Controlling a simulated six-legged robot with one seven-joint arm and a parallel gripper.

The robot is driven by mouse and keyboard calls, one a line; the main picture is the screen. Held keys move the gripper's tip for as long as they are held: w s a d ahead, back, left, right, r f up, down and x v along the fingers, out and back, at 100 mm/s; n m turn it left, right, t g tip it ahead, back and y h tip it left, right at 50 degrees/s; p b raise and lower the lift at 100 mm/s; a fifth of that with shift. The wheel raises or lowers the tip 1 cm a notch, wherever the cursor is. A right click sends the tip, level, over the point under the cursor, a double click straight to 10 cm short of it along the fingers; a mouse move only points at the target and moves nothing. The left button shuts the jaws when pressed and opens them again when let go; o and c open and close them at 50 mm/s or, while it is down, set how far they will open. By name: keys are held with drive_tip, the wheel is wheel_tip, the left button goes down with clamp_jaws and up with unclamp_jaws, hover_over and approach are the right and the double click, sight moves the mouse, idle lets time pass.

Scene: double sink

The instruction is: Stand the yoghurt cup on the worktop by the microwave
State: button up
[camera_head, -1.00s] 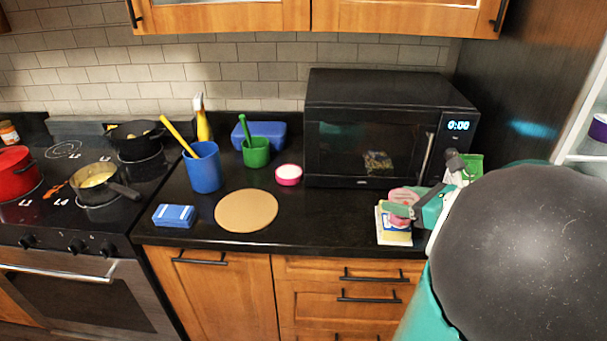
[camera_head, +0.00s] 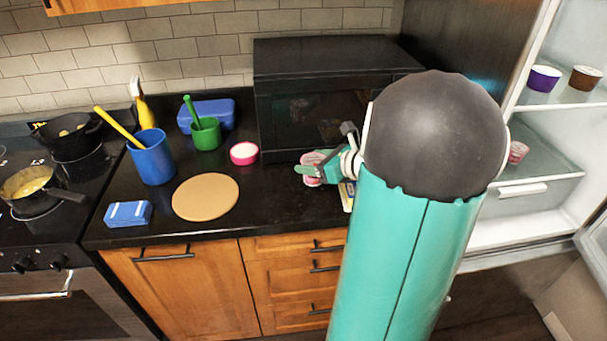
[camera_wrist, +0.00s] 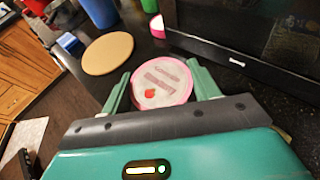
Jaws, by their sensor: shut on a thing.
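The yoghurt cup (camera_wrist: 161,83), with a pink-rimmed pale lid and a red mark, sits between the two green fingers of my gripper (camera_wrist: 162,86) in the wrist view. My gripper is shut on it, and the lid faces the wrist camera. In the head view the cup (camera_head: 312,157) and gripper (camera_head: 309,169) are in front of the black microwave (camera_head: 275,105), over the worktop (camera_head: 270,190). My arm hides part of the microwave. I cannot tell whether the cup's base touches the worktop.
A second pink-and-white cup (camera_head: 244,153) stands left of the microwave. A round tan board (camera_head: 206,197), blue box (camera_head: 128,213), blue cup (camera_head: 152,158) and green cup (camera_head: 206,134) are further left. A yellow-and-white pack (camera_head: 347,196) lies beside my gripper. An open fridge (camera_head: 550,125) is at right.

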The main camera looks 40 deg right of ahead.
drive_tip(key=shift+w+a+f, duration=0.2)
drive_tip(key=shift+w+f, duration=1.2)
drive_tip(key=shift+f, duration=0.85)
drive_tip(key=shift+w+f, duration=0.2)
drive_tip(key=shift+f, duration=0.9)
drive_tip(key=o, duration=1.1)
drive_tip(key=shift+c, duration=0.2)
